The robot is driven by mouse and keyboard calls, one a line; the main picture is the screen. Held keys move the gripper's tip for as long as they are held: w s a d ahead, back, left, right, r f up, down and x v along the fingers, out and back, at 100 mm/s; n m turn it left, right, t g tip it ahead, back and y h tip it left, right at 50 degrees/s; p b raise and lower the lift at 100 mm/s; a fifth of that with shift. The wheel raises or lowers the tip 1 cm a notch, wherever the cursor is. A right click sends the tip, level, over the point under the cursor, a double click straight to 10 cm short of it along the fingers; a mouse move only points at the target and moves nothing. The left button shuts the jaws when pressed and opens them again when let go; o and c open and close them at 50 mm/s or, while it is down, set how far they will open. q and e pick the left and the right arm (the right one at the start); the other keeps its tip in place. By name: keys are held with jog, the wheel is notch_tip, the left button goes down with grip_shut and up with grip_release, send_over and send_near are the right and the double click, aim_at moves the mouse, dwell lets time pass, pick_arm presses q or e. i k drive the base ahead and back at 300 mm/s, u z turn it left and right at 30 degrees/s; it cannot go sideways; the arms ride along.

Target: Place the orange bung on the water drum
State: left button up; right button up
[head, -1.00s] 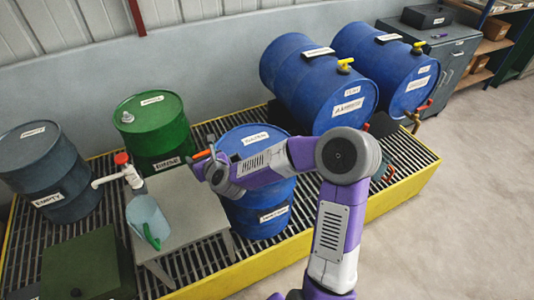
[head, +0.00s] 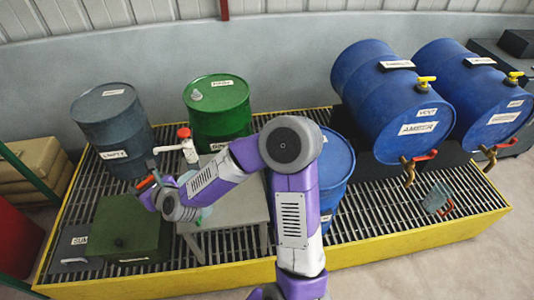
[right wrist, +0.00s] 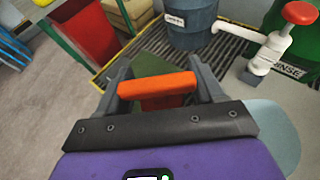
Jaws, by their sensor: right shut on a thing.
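My right gripper (head: 150,178) is shut on the orange bung (right wrist: 157,88), which shows as an orange bar between the two fingers in the right wrist view. In the head view the bung (head: 146,184) is small, held above the area between the green box and the grey table. An upright blue drum (head: 337,165) stands right of the table, partly hidden behind my right arm; its label cannot be read, so I cannot confirm it is the water drum. The gripper is well left of this drum. My left gripper is not in view.
A white pump with a red top (head: 185,146) stands close to the gripper. Also near are the grey table (head: 245,212), green box (head: 122,232), green drum (head: 217,110) and grey-blue EMPTY drum (head: 112,125). Two blue drums (head: 395,105) lie at right. The yellow-edged grating (head: 350,205) has free room.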

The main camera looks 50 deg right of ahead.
aim_at(330, 168)
jog(key=u, duration=0.2)
jog(key=k, duration=0.85)
jog(key=z, duration=1.15)
jog(key=i, duration=0.5)
jog(key=z, duration=0.05)
